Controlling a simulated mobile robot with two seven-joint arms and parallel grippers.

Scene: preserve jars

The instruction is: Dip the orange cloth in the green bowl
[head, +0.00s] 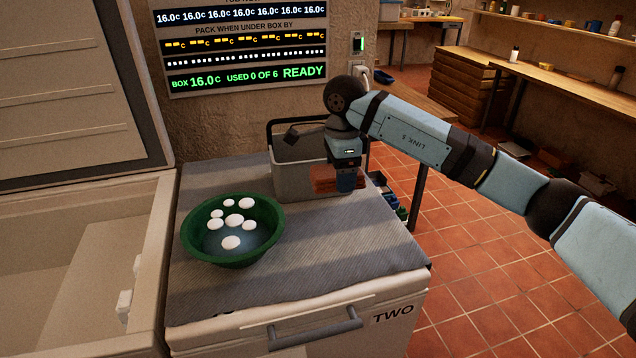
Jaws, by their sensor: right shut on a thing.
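The green bowl (195,252) stands on the grey mat at the left, holding bluish liquid with several white round pieces in it. My right gripper (346,184) points down to the right of the bowl, in front of the grey bin. It is shut on the orange cloth (324,179), which shows as a reddish-orange patch beside the fingers. The cloth is apart from the bowl. The fingers partly hide it, and I cannot tell whether it touches the mat. My left gripper is not in view.
A grey bin (291,180) with a dark handle stands behind the bowl. The grey mat (330,245) covers the chest marked TWO and is clear at the front right. An open chest (75,235) with a raised lid is at the left. A display board (240,58) hangs behind.

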